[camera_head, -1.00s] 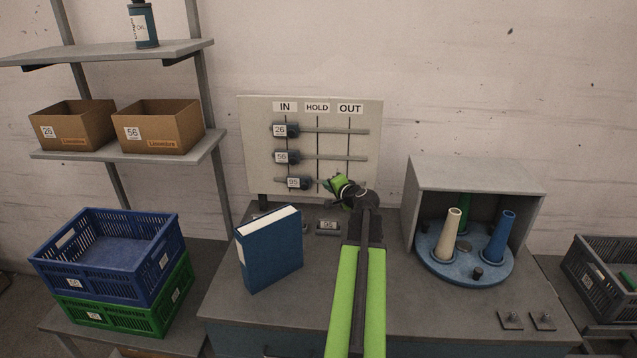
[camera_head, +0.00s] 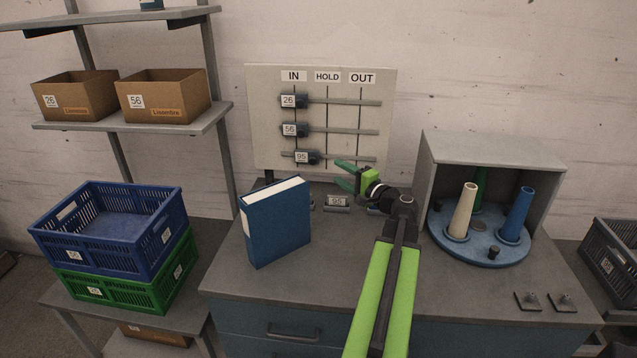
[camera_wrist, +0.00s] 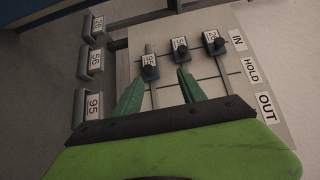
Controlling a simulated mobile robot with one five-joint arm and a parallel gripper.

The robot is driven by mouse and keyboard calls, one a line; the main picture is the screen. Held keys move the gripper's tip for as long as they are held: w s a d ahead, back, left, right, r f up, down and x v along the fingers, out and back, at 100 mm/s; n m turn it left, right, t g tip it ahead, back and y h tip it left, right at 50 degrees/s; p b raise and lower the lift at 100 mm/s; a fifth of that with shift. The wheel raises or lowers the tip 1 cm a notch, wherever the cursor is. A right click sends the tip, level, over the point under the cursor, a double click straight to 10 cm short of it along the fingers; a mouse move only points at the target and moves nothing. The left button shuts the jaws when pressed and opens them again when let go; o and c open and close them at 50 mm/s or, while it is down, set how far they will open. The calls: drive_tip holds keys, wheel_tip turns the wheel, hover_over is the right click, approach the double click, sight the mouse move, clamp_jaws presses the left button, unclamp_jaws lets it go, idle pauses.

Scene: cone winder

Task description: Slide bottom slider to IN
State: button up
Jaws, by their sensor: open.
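The bottom slider (camera_head: 307,157), labelled 95, sits on the lowest rail of the white board, a little right of the IN line and left of HOLD. It also shows in the wrist view (camera_wrist: 149,66), dark with a round knob. My gripper (camera_head: 339,172) is open and empty, with green fingers pointing left at the board, right of the slider and slightly lower. In the wrist view the fingertips (camera_wrist: 160,76) stand apart with the slider beyond them, nearer the left finger. No contact is visible. The IN sign (camera_head: 293,76) is at the board's top left.
Sliders 56 (camera_head: 295,130) and 26 (camera_head: 294,101) sit on the IN line above. A blue binder (camera_head: 275,222) stands on the desk in front, left of my arm. A grey housing (camera_head: 493,148) with a blue turntable and cones is at right. Small tag holders (camera_head: 337,202) lie below the board.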

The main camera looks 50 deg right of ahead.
wheel_tip(320, 180, down, 5)
drive_tip(key=s+d+b, duration=0.2)
drive_tip(key=h, duration=0.1)
approach(314, 162)
drive_tip(key=shift+m, duration=0.3)
drive_tip(key=x, duration=0.8)
drive_tip(key=shift+w+d, duration=0.1)
drive_tip(key=shift+w, duration=0.15)
clamp_jaws()
idle(0.6)
